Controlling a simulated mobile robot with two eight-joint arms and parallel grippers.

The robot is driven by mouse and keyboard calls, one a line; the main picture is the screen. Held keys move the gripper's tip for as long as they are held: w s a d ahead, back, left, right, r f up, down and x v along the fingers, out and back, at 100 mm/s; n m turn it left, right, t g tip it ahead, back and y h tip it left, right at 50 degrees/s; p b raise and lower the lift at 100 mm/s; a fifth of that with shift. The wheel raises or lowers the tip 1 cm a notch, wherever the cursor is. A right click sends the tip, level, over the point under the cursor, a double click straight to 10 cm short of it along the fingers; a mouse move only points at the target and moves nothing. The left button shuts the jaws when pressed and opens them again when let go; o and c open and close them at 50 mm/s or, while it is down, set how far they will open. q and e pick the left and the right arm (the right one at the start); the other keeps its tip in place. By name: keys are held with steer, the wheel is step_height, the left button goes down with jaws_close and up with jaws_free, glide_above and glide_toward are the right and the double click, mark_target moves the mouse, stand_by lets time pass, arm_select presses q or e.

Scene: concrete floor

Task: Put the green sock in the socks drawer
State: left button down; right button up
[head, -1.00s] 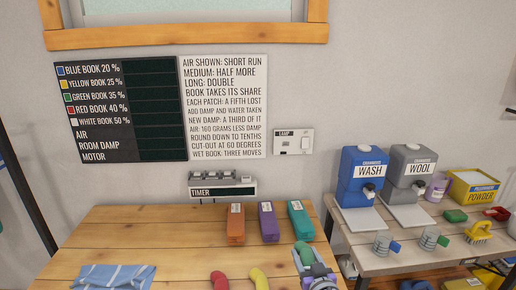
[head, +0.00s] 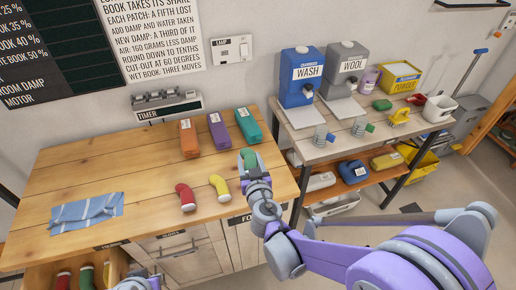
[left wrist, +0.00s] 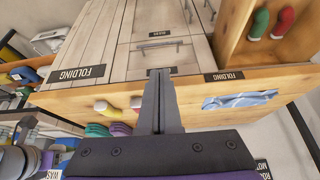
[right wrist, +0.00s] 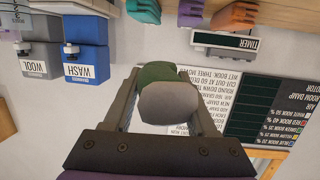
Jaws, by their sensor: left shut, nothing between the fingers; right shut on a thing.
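My right gripper (head: 251,172) is shut on the green sock (head: 249,160) at the table's right end, in front of a teal block. In the right wrist view the sock (right wrist: 155,73) sits between the fingers, its grey end toward the camera. My left gripper (left wrist: 160,78) is shut and empty, in front of the table's front edge. An open wooden drawer (head: 38,279) at the lower left holds red, green and yellow socks. In the left wrist view this drawer (left wrist: 240,47) shows a green and a red sock; its label cannot be read.
A red sock (head: 186,197) and a yellow sock (head: 220,187) lie on the wooden table (head: 150,150). A striped blue cloth (head: 85,213) lies at the left. Orange (head: 188,138), purple (head: 217,131) and teal (head: 246,126) blocks stand at the back. A shelf (head: 335,145) with dispensers stands right.

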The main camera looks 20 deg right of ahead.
arm_select(q)
steer(key=c, duration=1.5)
jaws_free()
steer(key=shift+c, duration=0.2)
steer(key=shift+o, duration=1.3)
steer(key=shift+d, duration=0.1)
steer(key=shift+o, duration=1.1)
steer(key=shift+w+d, duration=0.2)
steer(key=shift+d, duration=0.1)
steer(key=o, duration=0.7)
steer(key=w+d+n+h, duration=0.1)
steer(key=w+d+h, duration=0.2)
steer(key=d+h, duration=0.1)
steer(key=shift+w+d+r+n, duration=0.15)
steer(key=shift+d+n, duration=0.25)
steer(key=shift+d, duration=0.35)
steer(key=w+d+r+n+t+h, duration=0.45)
steer(key=w+d+r+h, duration=0.35)
steer(key=w, duration=0.2)
steer(key=x, duration=1.2)
steer(key=shift+s+g, duration=0.2)
steer(key=shift+g, duration=0.15)
arm_select(e)
steer(key=a+y, duration=0.1)
steer(key=s+a+n+y, duration=0.1)
steer(key=a, duration=0.1)
steer(key=s+a+r+n+y, duration=0.1)
steer(key=shift+a, duration=0.35)
